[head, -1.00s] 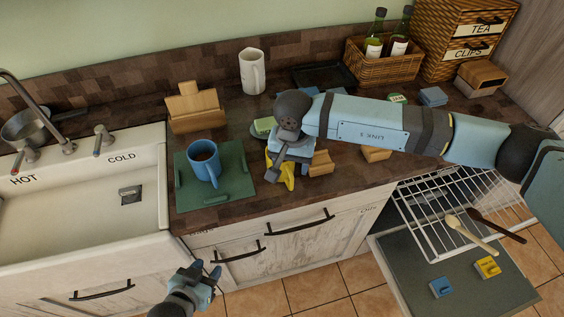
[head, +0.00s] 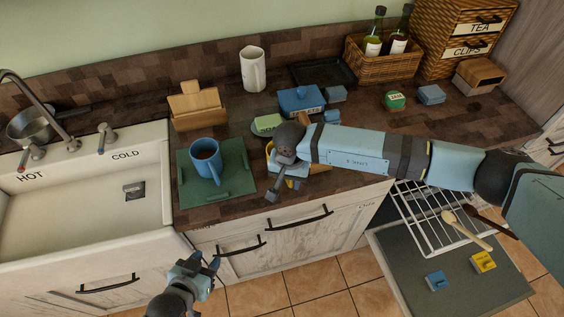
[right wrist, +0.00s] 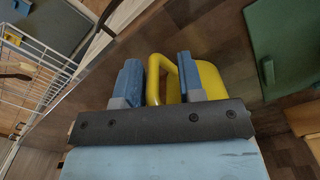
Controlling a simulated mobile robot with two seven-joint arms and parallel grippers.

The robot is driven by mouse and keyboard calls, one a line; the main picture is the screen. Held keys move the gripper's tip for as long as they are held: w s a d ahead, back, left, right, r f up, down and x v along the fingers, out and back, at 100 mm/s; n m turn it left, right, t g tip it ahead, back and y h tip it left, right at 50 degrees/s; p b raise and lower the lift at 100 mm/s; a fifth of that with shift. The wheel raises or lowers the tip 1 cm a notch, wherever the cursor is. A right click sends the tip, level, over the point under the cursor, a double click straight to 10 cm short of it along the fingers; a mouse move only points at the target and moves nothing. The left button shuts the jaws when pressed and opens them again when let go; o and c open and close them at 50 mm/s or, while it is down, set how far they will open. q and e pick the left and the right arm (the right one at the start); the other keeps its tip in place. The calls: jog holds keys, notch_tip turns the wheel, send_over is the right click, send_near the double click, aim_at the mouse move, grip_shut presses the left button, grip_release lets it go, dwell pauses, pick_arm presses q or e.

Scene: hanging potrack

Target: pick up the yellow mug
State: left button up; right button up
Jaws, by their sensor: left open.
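The yellow mug (right wrist: 210,78) is in the right wrist view, with its loop handle (right wrist: 153,80) between the two blue fingers of my right gripper (right wrist: 160,80). The fingers stand apart; whether they press on the handle is unclear. In the head view my right gripper (head: 276,184) points down over the counter near its front edge. My left gripper (head: 201,270) is open and empty, low in front of the cabinets and away from the mug.
A blue mug (head: 206,164) stands on a green tray (head: 232,184) left of my right gripper. Behind are a white pitcher (head: 253,68), a blue butter dish (head: 301,100) and a wooden holder (head: 197,106). An open dishwasher rack (head: 436,226) is at the lower right.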

grip_shut()
jog(key=shift+w+r, duration=0.1)
